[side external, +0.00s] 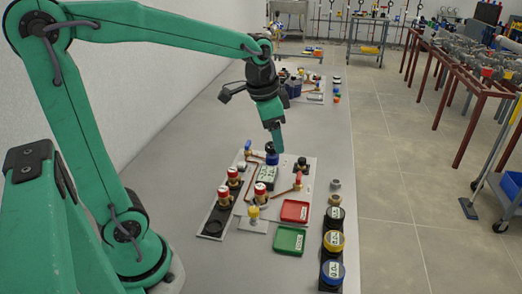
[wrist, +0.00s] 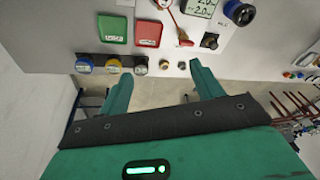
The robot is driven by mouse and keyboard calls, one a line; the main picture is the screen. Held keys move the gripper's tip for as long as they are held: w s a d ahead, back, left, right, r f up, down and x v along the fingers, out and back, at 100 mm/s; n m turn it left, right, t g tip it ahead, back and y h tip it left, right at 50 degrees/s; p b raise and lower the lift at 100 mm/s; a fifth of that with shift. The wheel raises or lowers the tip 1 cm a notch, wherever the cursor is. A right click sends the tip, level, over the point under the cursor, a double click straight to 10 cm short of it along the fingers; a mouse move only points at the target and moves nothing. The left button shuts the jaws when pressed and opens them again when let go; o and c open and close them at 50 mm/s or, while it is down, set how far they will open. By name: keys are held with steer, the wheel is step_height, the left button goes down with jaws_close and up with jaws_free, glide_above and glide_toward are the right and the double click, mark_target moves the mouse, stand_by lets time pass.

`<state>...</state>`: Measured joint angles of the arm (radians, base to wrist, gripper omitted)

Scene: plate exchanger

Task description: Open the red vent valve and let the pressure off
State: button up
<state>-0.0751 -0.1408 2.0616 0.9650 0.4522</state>
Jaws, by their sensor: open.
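The red vent valve, seen as a small red handle (side external: 298,179) on a brass fitting, stands at the right end of a copper pipe on the light panel (side external: 243,224). In the wrist view a red-topped brass fitting (wrist: 184,39), which looks like the same valve, lies near the top, beyond my right finger. My gripper (side external: 277,146) hangs above the back part of the panel, up and left of the red handle in the side view. In the wrist view my gripper (wrist: 157,72) has its fingers wide apart with nothing between them. The gripper is not touching the valve.
A digital display (side external: 267,178), a black knob (side external: 301,164) and several red-capped brass fittings (side external: 233,173) crowd the panel. A red tray (side external: 295,211) and a green tray (side external: 289,240) lie in front. Black, yellow and blue round pots (side external: 333,243) line the right.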

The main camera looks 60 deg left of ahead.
steer(key=w+a+f+m+g, duration=0.25)
steer(key=w+f, duration=0.35)
steer(key=w, duration=0.3)
steer(key=m, duration=0.2)
glide_above(299, 175)
steer(key=shift+g, duration=0.25)
step_height(299, 175, down, 7)
steer(key=shift+w+r, duration=0.1)
steer(key=shift+r, duration=0.1)
steer(key=shift+f, duration=0.1)
steer(key=shift+f, duration=3.8)
steer(key=c, duration=1)
